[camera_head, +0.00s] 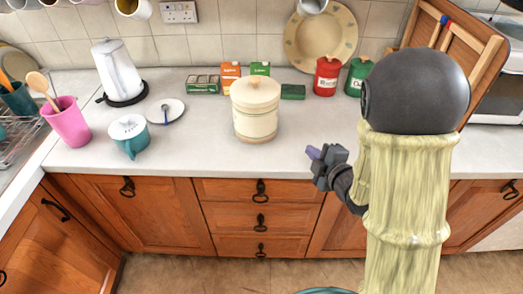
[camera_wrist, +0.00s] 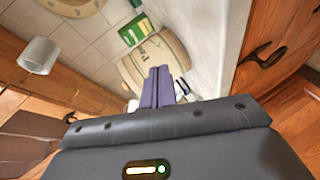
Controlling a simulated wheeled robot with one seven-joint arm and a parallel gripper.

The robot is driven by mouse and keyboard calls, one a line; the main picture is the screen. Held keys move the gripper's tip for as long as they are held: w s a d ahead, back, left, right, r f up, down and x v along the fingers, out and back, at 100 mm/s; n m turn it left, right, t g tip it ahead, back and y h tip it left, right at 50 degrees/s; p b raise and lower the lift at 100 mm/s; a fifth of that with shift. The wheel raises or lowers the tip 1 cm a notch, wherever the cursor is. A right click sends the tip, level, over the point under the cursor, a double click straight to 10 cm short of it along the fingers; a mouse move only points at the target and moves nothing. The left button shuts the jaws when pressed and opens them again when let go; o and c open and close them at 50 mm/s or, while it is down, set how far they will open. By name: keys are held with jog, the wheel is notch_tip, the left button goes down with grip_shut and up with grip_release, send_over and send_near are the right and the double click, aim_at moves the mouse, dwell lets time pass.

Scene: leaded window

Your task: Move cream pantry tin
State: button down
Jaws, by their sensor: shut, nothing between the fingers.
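The cream pantry tin (camera_head: 255,112) stands upright on the worktop in the head view, a wide round tin with a lid, a knob and thin bands. A cream rounded shape that looks like this tin (camera_wrist: 165,48) shows beyond my fingers in the wrist view, partly hidden by them. My gripper (camera_head: 313,152) is to the right of the tin, near the worktop's front edge, clearly apart from it. Its purple fingers (camera_wrist: 158,84) are together with nothing between them.
Behind the tin are an orange carton (camera_head: 230,76), green boxes (camera_head: 203,85) and a red canister (camera_head: 326,77). The worktop (camera_head: 205,155) is clear in front of the tin.

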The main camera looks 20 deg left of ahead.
jog(key=s+a+f+n+y+b, duration=0.1)
jog(key=a+n+y, duration=0.1)
jog(key=s+a+f+n+g+y+b, duration=0.1)
jog(key=s+a+n+y, duration=0.1)
jog(key=n, duration=0.1)
jog(key=s+a+f+n+y+b, duration=0.1)
jog(key=a+n+y+b, duration=0.1)
jog(key=shift+s+a+g, duration=0.15)
jog(key=shift+a+g, duration=0.15)
jog(key=p, duration=0.2)
send_near(252, 130)
jog(key=a, duration=0.1)
jog(key=s+a, duration=0.1)
jog(key=a, duration=0.1)
jog(key=shift+a, duration=0.3)
jog(key=w, duration=0.1)
jog(key=w+a+p, duration=0.1)
jog(key=w, duration=0.1)
jog(key=shift+w, duration=0.1)
jog(key=shift+w+a+f, duration=0.1)
jog(key=shift+w, duration=0.4)
